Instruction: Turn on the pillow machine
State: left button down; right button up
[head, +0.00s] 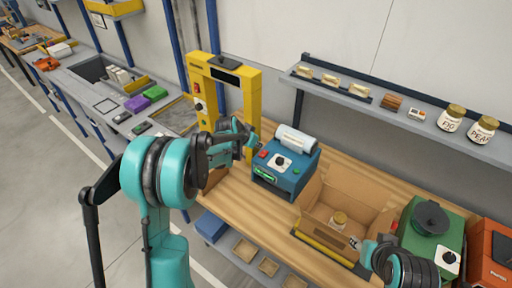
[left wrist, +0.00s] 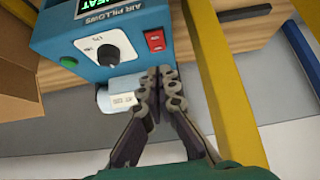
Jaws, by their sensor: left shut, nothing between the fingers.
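The pillow machine is a blue box (head: 302,168) on the wooden bench, and its "AIR PILLOWS" face (left wrist: 125,73) fills the top of the left wrist view. It has a lit green display (head: 265,175), a dial with a black knob (left wrist: 108,55), a red rocker switch (left wrist: 155,40) and a green button (left wrist: 68,62). A white film roll (head: 295,138) lies at its back. My left gripper (left wrist: 160,72) is shut and empty, its tips close to the red switch; contact cannot be told. It also shows in the head view (head: 246,133), left of the machine.
A yellow frame (head: 252,95) stands close behind my left gripper. An open cardboard box (head: 330,200) with a jar is right of the machine. A green machine (head: 415,240) is further right. A wall shelf (head: 350,100) holds jars. Part of my right arm shows lower right.

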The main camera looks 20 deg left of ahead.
pick_arm(q)
jog(key=s+a+r, duration=0.2)
jog(key=s+r, duration=0.3)
jog(key=s, duration=0.2)
jog(key=shift+a+r, duration=0.15)
jog(key=shift+a, duration=0.1)
jog(key=s+d+f+n+y+b, duration=0.1)
jog(key=s+f+b, duration=0.3)
jog(key=s, duration=0.5)
jog(key=s+d+f+n+b, duration=0.1)
jog(key=s+f+b, duration=0.4)
jog(key=s, duration=0.5)
jog(key=s+d+f+n+y+b, duration=0.1)
jog(key=s+d+f+n+b, duration=0.1)
jog(key=s+b, duration=0.6)
notch_tip(320, 180, down, 3)
jog(key=shift+s+d+r+y, duration=0.2)
jog(key=shift+s+d+y, duration=0.1)
jog(key=shift+s+d, duration=0.4)
